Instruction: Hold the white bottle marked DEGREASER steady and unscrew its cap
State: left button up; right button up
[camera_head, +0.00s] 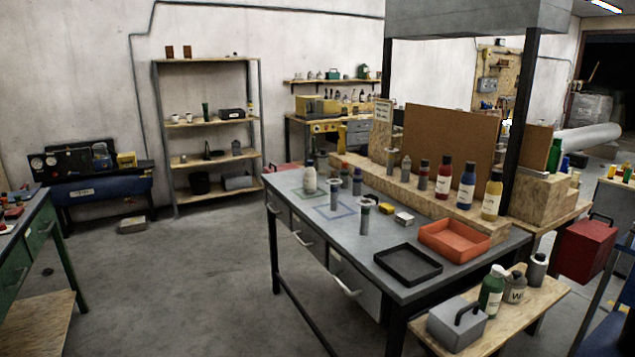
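A white bottle (310,182) with a dark top stands upright at the far left end of the grey workbench (372,252). It is small in the picture and I cannot read DEGREASER on it. Its cap appears to be on, but I cannot make out the detail. Neither of my grippers shows in the head view, and nothing is seen touching the bottle.
Grey cylindrical pieces (364,218) stand near the bottle. A black tray (408,280) and an orange tray (455,253) lie at the near right. Several bottles stand on a wooden step (430,200) along the back. Floor (190,280) left of the bench is clear.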

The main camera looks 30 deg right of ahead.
aim_at(310, 173)
jog(key=i+z, duration=0.2)
jog(key=z, duration=0.2)
jog(key=i+z, duration=0.15)
jog(key=z, duration=0.2)
jog(key=i+j+z, duration=0.15)
jog(key=z, duration=0.25)
jog(key=i+j+z, duration=0.15)
jog(key=i+j, duration=0.2)
jog(key=i+j+z, duration=0.15)
jog(key=i+j, duration=0.15)
jog(key=i+j+z, duration=0.15)
jog(key=i+j, duration=0.15)
jog(key=j, duration=0.25)
jog(key=i+j+z, duration=0.15)
jog(key=j, duration=0.35)
jog(key=i, duration=0.1)
